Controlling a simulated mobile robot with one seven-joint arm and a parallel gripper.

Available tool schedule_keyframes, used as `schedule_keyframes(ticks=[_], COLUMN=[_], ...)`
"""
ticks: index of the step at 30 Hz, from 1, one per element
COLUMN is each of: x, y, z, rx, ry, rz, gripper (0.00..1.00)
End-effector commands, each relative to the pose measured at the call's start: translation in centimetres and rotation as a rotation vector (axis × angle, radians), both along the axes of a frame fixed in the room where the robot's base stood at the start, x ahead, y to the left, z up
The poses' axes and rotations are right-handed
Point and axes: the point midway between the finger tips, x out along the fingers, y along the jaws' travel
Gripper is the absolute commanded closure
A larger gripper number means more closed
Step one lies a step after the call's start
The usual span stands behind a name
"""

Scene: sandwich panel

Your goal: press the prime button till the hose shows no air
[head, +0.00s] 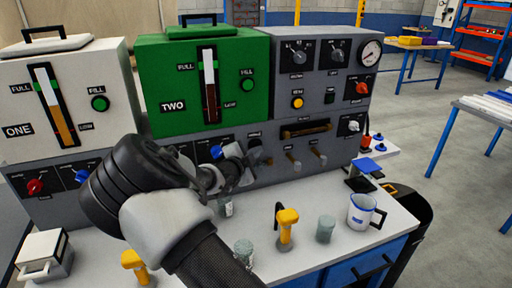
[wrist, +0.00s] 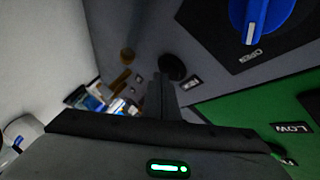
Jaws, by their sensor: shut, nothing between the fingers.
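My gripper (head: 256,160) is shut and empty, held close to the lower grey panel under the green unit TWO. In the wrist view its dark fingers (wrist: 162,97) point at the panel, just below a black round button (wrist: 171,67) with a small label beside it. This may be the prime button; I cannot read the label, nor tell whether the fingers touch it. A horizontal window (head: 306,130) with a brown strip, perhaps the hose, sits on the panel to the right. Air in it cannot be made out.
A blue knob (wrist: 255,20) marked OPEN is near the gripper. Small levers (head: 293,160) are right of it. On the bench below stand a yellow-topped dispenser (head: 287,222), a grey jar (head: 325,228) and a white-and-blue jug (head: 361,212).

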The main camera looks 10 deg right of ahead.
Motion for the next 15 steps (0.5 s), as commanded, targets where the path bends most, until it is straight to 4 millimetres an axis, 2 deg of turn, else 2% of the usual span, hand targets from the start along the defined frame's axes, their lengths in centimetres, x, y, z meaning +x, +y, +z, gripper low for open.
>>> schedule_keyframes(ticks=[15], x=[0.62], y=[0.12], z=[0.04], rx=[0.000], ry=[-0.001], rz=[0.001], gripper=[1.00])
